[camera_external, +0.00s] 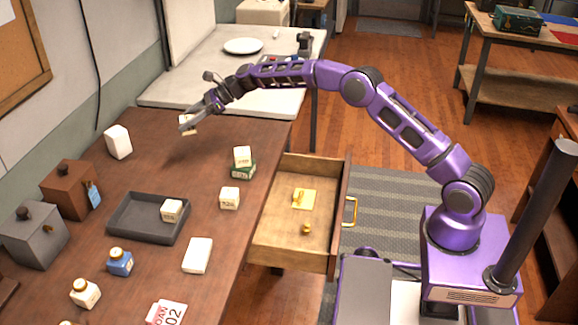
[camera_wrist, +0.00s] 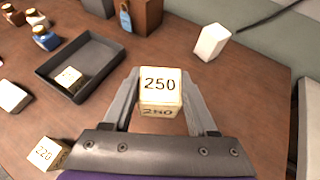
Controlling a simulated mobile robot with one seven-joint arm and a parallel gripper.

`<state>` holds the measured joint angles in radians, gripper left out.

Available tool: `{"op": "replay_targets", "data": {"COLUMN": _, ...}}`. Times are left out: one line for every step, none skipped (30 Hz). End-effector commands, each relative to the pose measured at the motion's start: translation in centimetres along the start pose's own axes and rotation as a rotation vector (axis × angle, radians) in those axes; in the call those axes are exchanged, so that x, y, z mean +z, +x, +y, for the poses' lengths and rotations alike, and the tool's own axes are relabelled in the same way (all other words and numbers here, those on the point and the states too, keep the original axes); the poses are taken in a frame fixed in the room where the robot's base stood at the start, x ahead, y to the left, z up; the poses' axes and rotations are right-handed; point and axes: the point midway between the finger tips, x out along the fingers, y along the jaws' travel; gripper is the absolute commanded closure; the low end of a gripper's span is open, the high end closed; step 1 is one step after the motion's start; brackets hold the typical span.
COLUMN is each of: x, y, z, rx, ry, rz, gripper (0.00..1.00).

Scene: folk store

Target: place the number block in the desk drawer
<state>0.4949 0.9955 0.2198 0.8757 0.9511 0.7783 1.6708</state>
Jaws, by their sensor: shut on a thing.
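My gripper (camera_external: 187,121) is shut on a cream number block (camera_wrist: 160,88) marked 250, held above the far part of the desk (camera_external: 215,150). The held block also shows between the fingers in the external view. The desk drawer (camera_external: 282,240) is pulled open at the desk's right side, with a yellow note and small brass-coloured items inside. Other cream number blocks stand on the desk: one (camera_external: 229,198) near the drawer, marked 220 in the wrist view (camera_wrist: 45,152), one (camera_external: 242,156) on a green block, and one (camera_external: 172,211) in the dark tray (camera_external: 120,228).
A white block (camera_external: 118,142), a brown box (camera_external: 70,189) with a blue tag and a grey box (camera_external: 35,235) stand at the left. The drawer has bare floor space inside.

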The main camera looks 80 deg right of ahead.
Motion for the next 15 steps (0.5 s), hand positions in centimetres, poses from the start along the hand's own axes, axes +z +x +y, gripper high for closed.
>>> {"op": "replay_targets", "data": {"x": -0.5, "y": -0.9, "z": 0.5, "rx": 0.021, "ry": -0.008, "rz": 0.0, "gripper": 0.97}}
{"op": "replay_targets", "data": {"x": -0.9, "y": -1.3, "z": 0.9, "rx": 0.038, "ry": -0.017, "rz": 0.001, "gripper": 0.97}}
{"op": "replay_targets", "data": {"x": -1.3, "y": -1.9, "z": 1.5, "rx": 0.061, "ry": -0.029, "rz": 0.0, "gripper": 0.97}}
{"op": "replay_targets", "data": {"x": -1.7, "y": -2.5, "z": 2.1, "rx": 0.081, "ry": -0.039, "rz": 0.0, "gripper": 0.97}}
{"op": "replay_targets", "data": {"x": -2.1, "y": -3.1, "z": 2.7, "rx": 0.102, "ry": -0.052, "rz": 0.001, "gripper": 0.97}}
{"op": "replay_targets", "data": {"x": -2.7, "y": -4.0, "z": 3.5, "rx": 0.132, "ry": -0.068, "rz": 0.0, "gripper": 0.97}}
{"op": "replay_targets", "data": {"x": -3.2, "y": -4.7, "z": 4.3, "rx": 0.157, "ry": -0.081, "rz": 0.001, "gripper": 0.97}}
{"op": "replay_targets", "data": {"x": -3.6, "y": -5.5, "z": 5.1, "rx": 0.181, "ry": -0.095, "rz": 0.001, "gripper": 0.97}}
{"op": "replay_targets", "data": {"x": -4.2, "y": -6.5, "z": 6.2, "rx": 0.215, "ry": -0.113, "rz": 0.0, "gripper": 0.97}}
{"op": "replay_targets", "data": {"x": -4.7, "y": -7.3, "z": 7.1, "rx": 0.24, "ry": -0.126, "rz": 0.0, "gripper": 0.97}}
{"op": "replay_targets", "data": {"x": -5.1, "y": -8.1, "z": 8.0, "rx": 0.265, "ry": -0.141, "rz": 0.0, "gripper": 0.97}}
{"op": "replay_targets", "data": {"x": -5.7, "y": -9.2, "z": 9.3, "rx": 0.299, "ry": -0.16, "rz": 0.0, "gripper": 0.97}}
{"op": "replay_targets", "data": {"x": -6.1, "y": -10.1, "z": 10.3, "rx": 0.324, "ry": -0.173, "rz": 0.0, "gripper": 0.97}}
{"op": "replay_targets", "data": {"x": -6.5, "y": -10.9, "z": 11.2, "rx": 0.348, "ry": -0.187, "rz": -0.001, "gripper": 0.97}}
{"op": "replay_targets", "data": {"x": -7.0, "y": -12.0, "z": 12.6, "rx": 0.379, "ry": -0.203, "rz": 0.0, "gripper": 0.97}}
